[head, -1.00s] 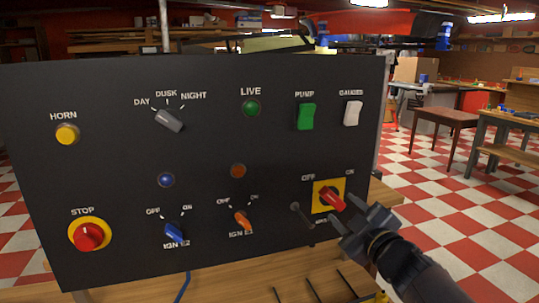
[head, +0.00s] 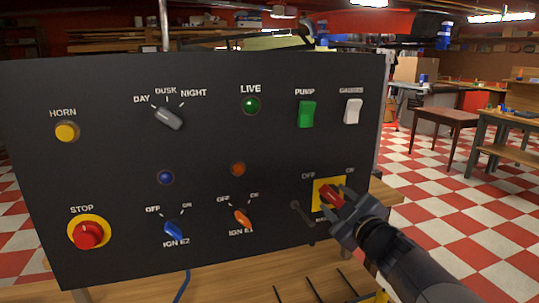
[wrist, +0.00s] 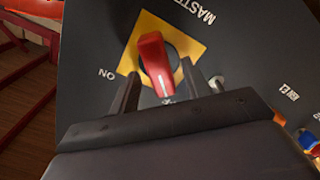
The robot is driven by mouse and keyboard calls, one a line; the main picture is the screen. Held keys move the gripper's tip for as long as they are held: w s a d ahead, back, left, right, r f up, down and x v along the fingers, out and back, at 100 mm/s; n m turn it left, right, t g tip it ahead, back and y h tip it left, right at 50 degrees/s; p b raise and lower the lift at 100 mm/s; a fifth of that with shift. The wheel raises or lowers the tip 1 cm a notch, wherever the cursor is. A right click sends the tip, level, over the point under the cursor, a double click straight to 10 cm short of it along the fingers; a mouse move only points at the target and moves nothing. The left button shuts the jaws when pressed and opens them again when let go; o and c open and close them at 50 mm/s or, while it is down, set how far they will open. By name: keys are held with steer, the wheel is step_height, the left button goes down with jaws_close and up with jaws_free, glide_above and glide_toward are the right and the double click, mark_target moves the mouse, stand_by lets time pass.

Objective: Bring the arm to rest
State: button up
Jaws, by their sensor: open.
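The black control panel (head: 90,100) fills the left and middle of the head view. Its red master knob (head: 331,196) sits on a yellow plate near the lower right. My gripper (head: 338,202) is at this knob, open, with a finger to either side of it. In the wrist view my gripper (wrist: 163,88) has the red knob (wrist: 157,62) between its spread fingers, with visible gaps. The knob's white mark points away from the ON label, towards a mostly hidden label by the gripper.
A small metal toggle (wrist: 217,83) stands right beside one finger; it also shows in the head view (head: 301,212). The orange IGN E1 knob (head: 242,218) lies further left. A wooden bench (head: 220,275) is below the panel. Open checkered floor lies to the right.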

steer(key=shift+w+a+r+m+p, duration=0.1)
steer(key=shift+w+r+m+p, duration=0.1)
steer(key=shift+w+m+p, duration=0.25)
steer(key=shift+s+m+p, duration=0.15)
steer(key=shift+m+p, duration=0.35)
steer(key=shift+m, duration=0.05)
steer(key=m+p, duration=0.2)
steer(key=m, duration=0.2)
steer(key=shift+f+m+p, duration=0.1)
steer(key=shift+m+p, duration=0.4)
steer(key=shift+m, duration=0.2)
